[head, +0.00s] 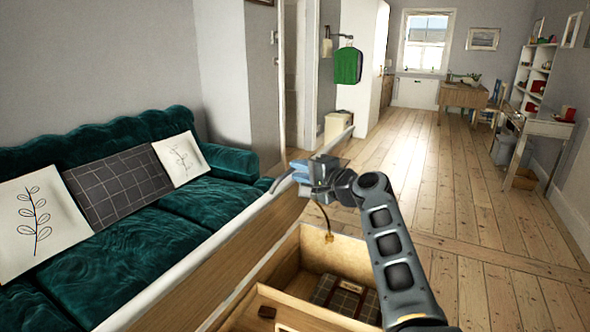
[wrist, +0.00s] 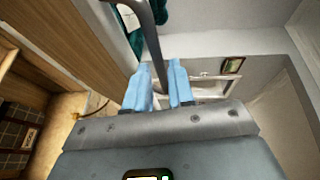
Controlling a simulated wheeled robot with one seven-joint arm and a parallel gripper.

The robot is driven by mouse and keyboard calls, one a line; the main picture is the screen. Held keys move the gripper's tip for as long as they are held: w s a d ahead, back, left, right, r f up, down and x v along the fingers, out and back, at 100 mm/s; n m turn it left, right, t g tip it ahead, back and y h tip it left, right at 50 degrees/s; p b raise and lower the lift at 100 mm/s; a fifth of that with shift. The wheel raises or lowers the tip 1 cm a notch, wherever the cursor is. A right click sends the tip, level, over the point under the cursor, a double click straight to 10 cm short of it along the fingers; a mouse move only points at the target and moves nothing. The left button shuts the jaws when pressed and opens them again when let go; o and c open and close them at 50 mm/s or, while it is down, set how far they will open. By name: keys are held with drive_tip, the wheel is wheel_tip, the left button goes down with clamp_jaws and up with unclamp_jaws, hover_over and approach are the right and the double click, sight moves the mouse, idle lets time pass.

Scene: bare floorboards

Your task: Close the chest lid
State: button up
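The wooden chest (head: 290,245) stands open in the lower middle of the head view. Its lid (head: 215,270) is raised as a long slanted board on the sofa side. My gripper (head: 291,172) is at the lid's upper edge, beside a grey curved handle (head: 279,182). In the wrist view the handle (wrist: 150,35) runs down to my blue fingertips (wrist: 160,72). The fingers stand a little apart, with the bar's end at their gap. Whether they clamp it is unclear. The lid's wooden face (wrist: 75,30) fills the upper left there.
A green sofa (head: 215,198) with several cushions lies left, close behind the lid. A cord or brass-ended strap (head: 328,236) hangs over the chest. Inside are a checked item (head: 345,296) and small dark things. The floorboards (head: 490,230) on the right are clear.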

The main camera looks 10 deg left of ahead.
drive_tip(key=shift+x, duration=1.4)
drive_tip(key=shift+s, duration=0.1)
clamp_jaws()
